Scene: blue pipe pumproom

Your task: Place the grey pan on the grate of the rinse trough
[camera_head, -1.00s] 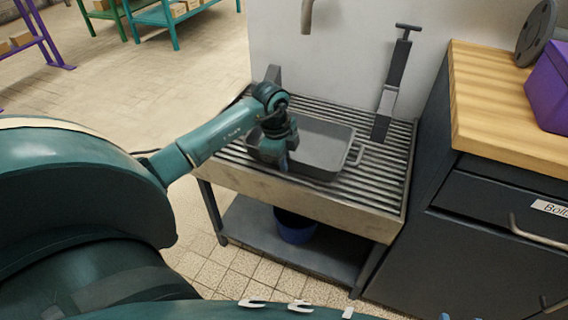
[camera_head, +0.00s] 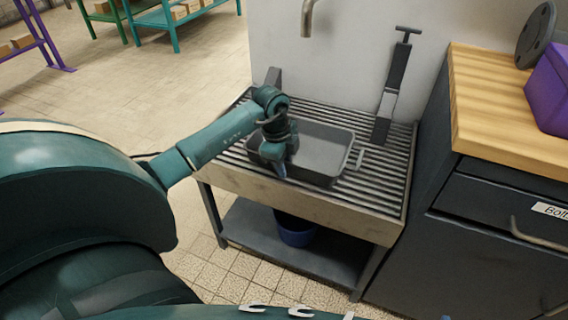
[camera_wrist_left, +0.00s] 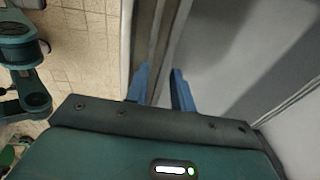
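The grey pan (camera_head: 322,150) is a rectangular dish with a handle at its right end. It lies over the slatted grate (camera_head: 385,175) of the rinse trough (camera_head: 330,208) and looks nearly level. My left gripper (camera_head: 281,170) is at the pan's near left wall, pointing down. In the left wrist view its two blue fingers (camera_wrist_left: 161,82) stand apart, with the pan wall running between them. Whether they touch the wall is hard to tell. The pan's grey inside (camera_wrist_left: 245,55) fills the right of that view. My right gripper is not in view.
A tap (camera_head: 307,18) hangs above the trough. A dark tool with a T-shaped handle (camera_head: 397,75) leans at the back right. A cabinet with a wooden top (camera_head: 500,100) adjoins on the right. A blue bucket (camera_head: 295,228) stands on the shelf below.

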